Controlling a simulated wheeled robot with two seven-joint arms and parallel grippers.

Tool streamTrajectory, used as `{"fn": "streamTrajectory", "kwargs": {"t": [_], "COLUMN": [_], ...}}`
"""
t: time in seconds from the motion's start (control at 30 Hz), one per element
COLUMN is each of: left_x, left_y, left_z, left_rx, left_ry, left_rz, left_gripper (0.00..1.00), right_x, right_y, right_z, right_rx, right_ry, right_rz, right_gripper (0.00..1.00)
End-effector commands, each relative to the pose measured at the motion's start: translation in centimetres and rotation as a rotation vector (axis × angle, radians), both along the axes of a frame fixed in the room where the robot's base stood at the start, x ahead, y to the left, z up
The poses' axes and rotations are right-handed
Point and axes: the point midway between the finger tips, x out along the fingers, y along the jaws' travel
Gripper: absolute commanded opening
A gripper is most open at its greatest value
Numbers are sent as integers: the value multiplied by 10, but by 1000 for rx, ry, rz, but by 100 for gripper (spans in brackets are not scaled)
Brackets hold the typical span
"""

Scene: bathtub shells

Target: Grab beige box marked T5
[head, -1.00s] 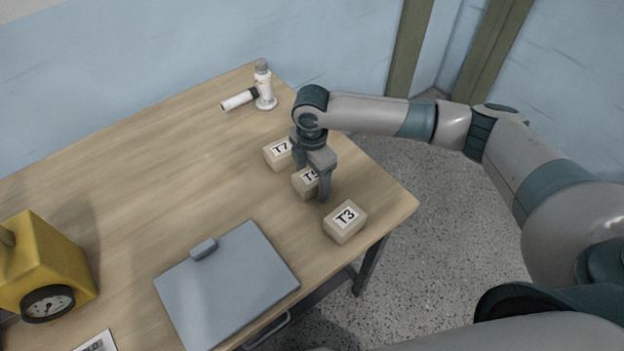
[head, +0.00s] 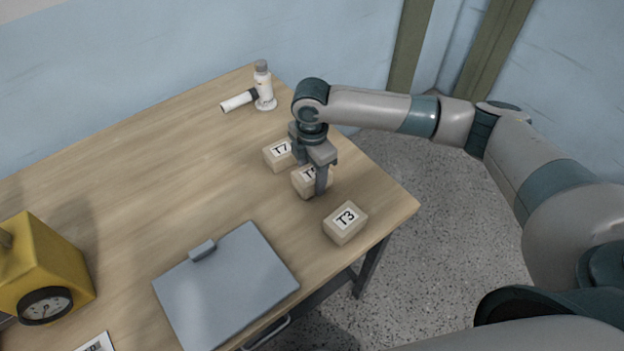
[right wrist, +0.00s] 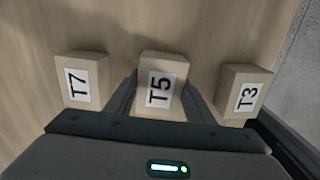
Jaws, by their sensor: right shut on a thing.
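The beige box marked T5 (head: 302,186) sits on the wooden table between two similar boxes. It also shows in the right wrist view (right wrist: 161,84), between the two fingers. My right gripper (head: 311,181) points down over it and is shut on it, with one finger covering part of its label in the head view. The gripper shows in the right wrist view too (right wrist: 160,100). My left gripper is not in view.
Box T7 (head: 279,155) stands close behind T5, and box T3 (head: 345,223) stands nearer the table's right edge. A grey clipboard-like panel (head: 226,285), a yellow device with a dial (head: 45,270) and a white bottle (head: 264,88) with a white cylinder (head: 238,101) are also on the table (head: 150,180).

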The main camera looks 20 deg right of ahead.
Motion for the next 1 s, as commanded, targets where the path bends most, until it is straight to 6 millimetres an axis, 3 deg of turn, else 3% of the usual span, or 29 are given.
{"fn": "streamTrajectory", "kwargs": {"t": [0.17, 0.7, 1.0], "left_x": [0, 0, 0], "left_y": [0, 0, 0], "left_z": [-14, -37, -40], "left_rx": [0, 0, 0], "left_ry": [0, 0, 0], "left_rz": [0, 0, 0], "left_gripper": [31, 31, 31], "right_x": [1, -79, -96], "right_y": [-1, -55, -65], "right_z": [25, 80, 94], "right_rx": [1, 0, 0], "right_ry": [-5, -3, -1], "right_rz": [1, 0, 0], "right_gripper": [20, 20, 20]}}
